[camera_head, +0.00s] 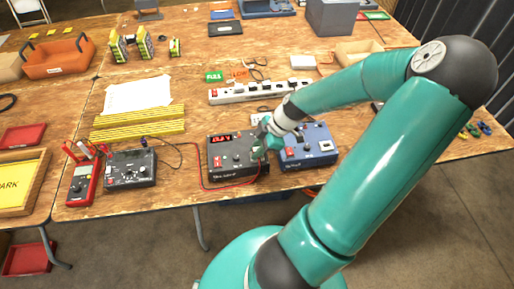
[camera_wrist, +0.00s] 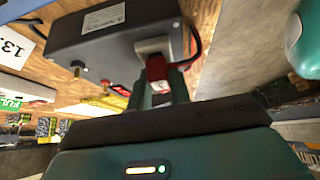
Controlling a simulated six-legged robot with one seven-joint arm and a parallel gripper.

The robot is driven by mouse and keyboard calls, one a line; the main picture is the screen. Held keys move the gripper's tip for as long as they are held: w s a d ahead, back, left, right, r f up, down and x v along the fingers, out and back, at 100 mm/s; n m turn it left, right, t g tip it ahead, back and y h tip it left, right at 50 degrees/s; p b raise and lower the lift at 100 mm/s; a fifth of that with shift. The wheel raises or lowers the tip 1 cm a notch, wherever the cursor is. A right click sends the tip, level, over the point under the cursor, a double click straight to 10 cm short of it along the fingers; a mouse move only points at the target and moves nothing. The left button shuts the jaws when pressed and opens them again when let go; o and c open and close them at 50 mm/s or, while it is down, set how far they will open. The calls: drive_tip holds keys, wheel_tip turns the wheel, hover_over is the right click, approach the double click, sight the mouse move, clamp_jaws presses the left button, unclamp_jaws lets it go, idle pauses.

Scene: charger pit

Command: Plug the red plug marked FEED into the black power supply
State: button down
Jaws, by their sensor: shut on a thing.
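The black power supply (camera_head: 237,158) stands near the table's front edge, its red display lit. My gripper (camera_head: 268,142) is at its right side, beside the blue box (camera_head: 310,146). In the wrist view a black box (camera_wrist: 110,38), which looks like the supply, fills the upper left and has a pale grey socket (camera_wrist: 152,47). My gripper (camera_wrist: 158,82) is shut on a red plug (camera_wrist: 157,69) right at that socket. I cannot tell how deep the plug sits, and its FEED marking is not readable. A red cable (camera_wrist: 195,45) curves beside the box.
A red lead (camera_head: 215,187) runs along the front edge toward a black meter box (camera_head: 130,168) and a red multimeter (camera_head: 82,184). A white power strip (camera_head: 262,91) lies behind the supply. Yellow sticks (camera_head: 135,121) lie back left.

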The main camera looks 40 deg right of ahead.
idle(0.8)
drive_tip(key=c, duration=0.9)
unclamp_jaws()
drive_tip(key=shift+f, duration=0.1)
drive_tip(key=shift+r, duration=3.8)
